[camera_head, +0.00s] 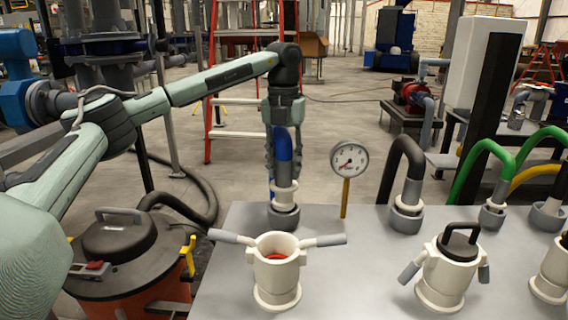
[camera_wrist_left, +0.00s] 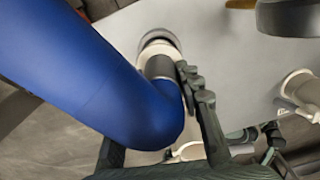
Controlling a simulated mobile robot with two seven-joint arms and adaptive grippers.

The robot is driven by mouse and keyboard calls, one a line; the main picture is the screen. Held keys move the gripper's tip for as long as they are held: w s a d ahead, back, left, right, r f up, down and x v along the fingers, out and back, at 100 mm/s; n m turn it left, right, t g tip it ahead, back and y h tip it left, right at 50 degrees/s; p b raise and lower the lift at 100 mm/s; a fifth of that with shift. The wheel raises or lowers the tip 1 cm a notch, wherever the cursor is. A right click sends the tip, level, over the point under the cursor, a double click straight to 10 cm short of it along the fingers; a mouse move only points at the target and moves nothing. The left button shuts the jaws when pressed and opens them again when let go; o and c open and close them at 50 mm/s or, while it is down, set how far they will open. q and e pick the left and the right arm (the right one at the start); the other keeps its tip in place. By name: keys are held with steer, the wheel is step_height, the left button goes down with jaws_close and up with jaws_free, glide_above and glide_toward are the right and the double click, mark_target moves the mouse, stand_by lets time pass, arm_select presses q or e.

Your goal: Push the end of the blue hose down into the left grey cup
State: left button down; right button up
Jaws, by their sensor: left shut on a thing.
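The blue hose (camera_head: 282,145) hangs down from my left gripper (camera_head: 284,160), which is shut on it above the left grey cup (camera_head: 284,218). A cream collar (camera_head: 285,194) stands between the hose and the cup, lined up with both. In the left wrist view the blue hose (camera_wrist_left: 110,80) bends, and its grey end piece (camera_wrist_left: 160,67) meets the cream collar (camera_wrist_left: 146,53) at the cup. How deep the end sits is hidden. One dark finger of my left gripper (camera_wrist_left: 205,105) shows beside the hose; the hose hides much of the other. My right gripper is not in view.
A pressure gauge (camera_head: 349,160) on a yellow stem stands right of the cup. An open cream cup with two side handles (camera_head: 277,272) stands in front. Black (camera_head: 405,160) and green (camera_head: 485,160) hoses rise from other grey cups at right. An orange-sided drum (camera_head: 120,250) stands left of the grey table (camera_head: 350,285).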

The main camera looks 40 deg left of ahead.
mark_target(284, 133)
arm_select(q)
steer(key=shift+f+b, duration=0.8)
steer(key=shift+f, duration=1.3)
steer(key=c, duration=1)
jaws_free()
steer(key=shift+o, duration=0.2)
steer(key=shift+r, duration=0.1)
step_height(284, 133, up, 12)
steer(key=shift+f, duration=0.1)
